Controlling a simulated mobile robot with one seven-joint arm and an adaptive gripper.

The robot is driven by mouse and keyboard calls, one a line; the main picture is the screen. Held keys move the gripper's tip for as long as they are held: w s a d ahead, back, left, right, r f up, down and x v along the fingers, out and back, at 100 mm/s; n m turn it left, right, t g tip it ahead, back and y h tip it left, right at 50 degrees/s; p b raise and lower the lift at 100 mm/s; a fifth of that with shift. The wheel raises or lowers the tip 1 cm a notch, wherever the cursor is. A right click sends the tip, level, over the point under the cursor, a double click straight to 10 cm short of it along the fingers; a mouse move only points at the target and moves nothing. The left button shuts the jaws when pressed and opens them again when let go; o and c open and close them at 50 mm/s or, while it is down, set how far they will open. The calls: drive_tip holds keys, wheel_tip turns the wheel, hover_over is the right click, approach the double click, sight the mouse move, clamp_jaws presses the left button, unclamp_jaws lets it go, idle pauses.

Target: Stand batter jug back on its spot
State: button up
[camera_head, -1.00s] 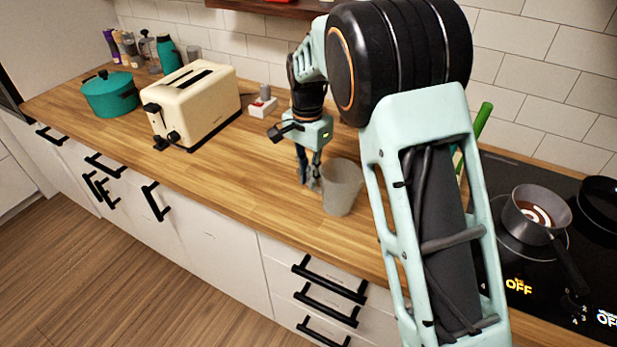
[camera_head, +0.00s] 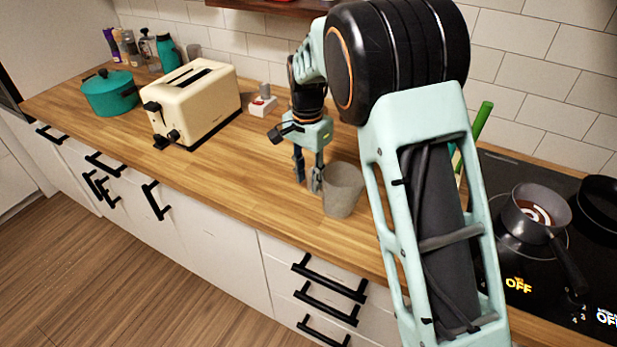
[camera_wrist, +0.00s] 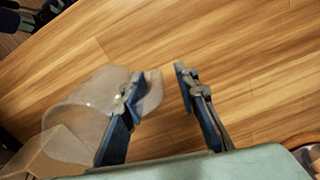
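The batter jug (camera_head: 343,192) is a translucent grey vessel standing upright on the wooden counter, just left of my forearm in the head view. In the wrist view the jug (camera_wrist: 75,125) lies at the left, partly cut off and partly behind a finger. My gripper (camera_head: 307,181) is low beside the jug's left side, fingers pointing down. In the wrist view my gripper (camera_wrist: 159,78) has its fingers apart with bare counter between the tips. One finger overlaps the jug's narrow projecting part; whether it touches is unclear. No spot marking is visible.
A cream toaster (camera_head: 197,103) and teal pot (camera_head: 109,94) stand left on the counter. A small white box with a red part (camera_head: 263,106) is behind my gripper. A saucepan (camera_head: 535,215) with brown and white contents sits on the hob at right. Counter left of my gripper is clear.

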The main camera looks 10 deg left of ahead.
wheel_tip(320, 180, up, 12)
drive_tip(key=shift+a+f, duration=0.1)
idle(0.5)
